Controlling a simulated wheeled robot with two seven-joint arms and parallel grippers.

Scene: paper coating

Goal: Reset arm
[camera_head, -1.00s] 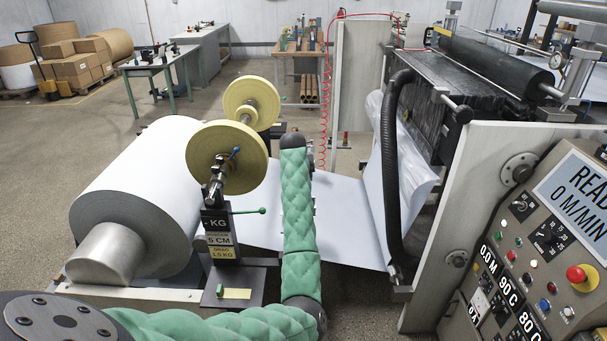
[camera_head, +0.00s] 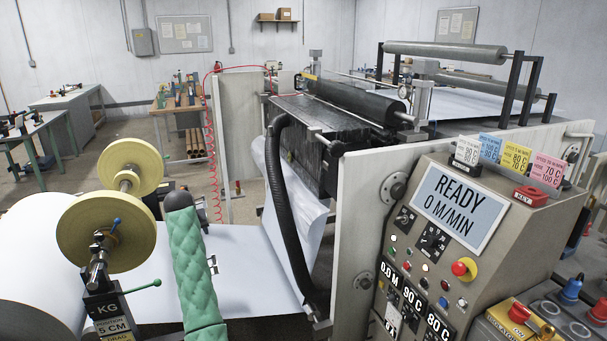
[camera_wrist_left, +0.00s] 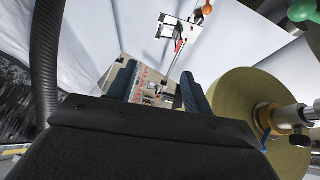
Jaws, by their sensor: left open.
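My left arm, in a green padded cover (camera_head: 192,265), rises at the lower left of the head view beside the yellow reels. Its gripper cannot be made out there. In the left wrist view my left gripper (camera_wrist_left: 157,88) is open, with its two dark fingers apart and nothing seen between them. A yellow reel (camera_wrist_left: 240,95) is close to the right of the fingers, and white paper spreads beyond them. My right arm and gripper are not in view.
The paper roll (camera_head: 35,270) and yellow reel (camera_head: 105,232) stand at the left. A black hose (camera_head: 283,215) runs down before the coating machine. The control panel (camera_head: 440,235) reads READY, 0 M/MIN, with colored cards (camera_head: 515,158) on top. Open floor lies behind the reels.

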